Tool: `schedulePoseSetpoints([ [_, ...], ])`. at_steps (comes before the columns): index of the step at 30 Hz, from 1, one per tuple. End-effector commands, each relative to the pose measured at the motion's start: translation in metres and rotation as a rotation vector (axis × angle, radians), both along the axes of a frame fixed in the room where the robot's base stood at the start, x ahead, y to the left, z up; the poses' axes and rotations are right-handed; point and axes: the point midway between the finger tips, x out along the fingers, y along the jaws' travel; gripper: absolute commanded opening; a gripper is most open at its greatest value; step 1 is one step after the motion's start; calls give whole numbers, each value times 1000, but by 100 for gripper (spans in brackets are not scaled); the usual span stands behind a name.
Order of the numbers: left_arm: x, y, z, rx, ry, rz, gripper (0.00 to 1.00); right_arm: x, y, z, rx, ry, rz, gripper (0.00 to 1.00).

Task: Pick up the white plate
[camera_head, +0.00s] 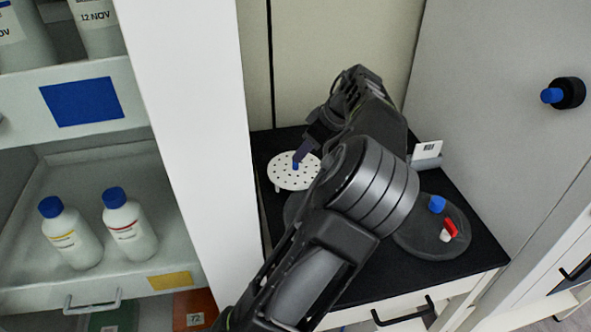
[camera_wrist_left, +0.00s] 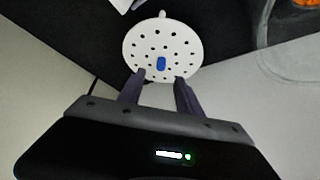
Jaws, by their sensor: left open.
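The white plate (camera_head: 290,180) is round with many small holes and a blue knob (camera_head: 296,165) at its middle. It stands on short legs on the black counter top, at the left back. It also shows in the left wrist view (camera_wrist_left: 145,50), with its blue knob (camera_wrist_left: 161,63). My left gripper (camera_head: 305,153) is over the plate in the head view, close to the knob. In the wrist view the fingers (camera_wrist_left: 158,82) are open and spread at the plate's near edge, with the knob lying just beyond and between them. I cannot tell whether they touch anything. My right gripper is not in view.
A dark round disc (camera_head: 425,245) with blue, red and white pieces lies on the black counter (camera_head: 475,258) at right. A card in a holder (camera_head: 427,150) stands behind it. A white cabinet panel (camera_head: 190,110) borders the left, beside shelves with bottles (camera_head: 130,225).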

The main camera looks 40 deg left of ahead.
Motion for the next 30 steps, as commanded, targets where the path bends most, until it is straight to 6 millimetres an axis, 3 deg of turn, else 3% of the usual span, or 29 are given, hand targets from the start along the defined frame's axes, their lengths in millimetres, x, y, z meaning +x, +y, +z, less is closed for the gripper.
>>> schedulePoseSetpoints([
  [10, -3, 19, -40, 0, 2, 1, 41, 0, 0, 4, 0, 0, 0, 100],
  [28, -2, 19, -41, 0, 0, 0, 41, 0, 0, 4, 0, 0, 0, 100],
  [30, -2, 19, -41, 0, 0, 0, 37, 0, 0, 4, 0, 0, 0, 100],
])
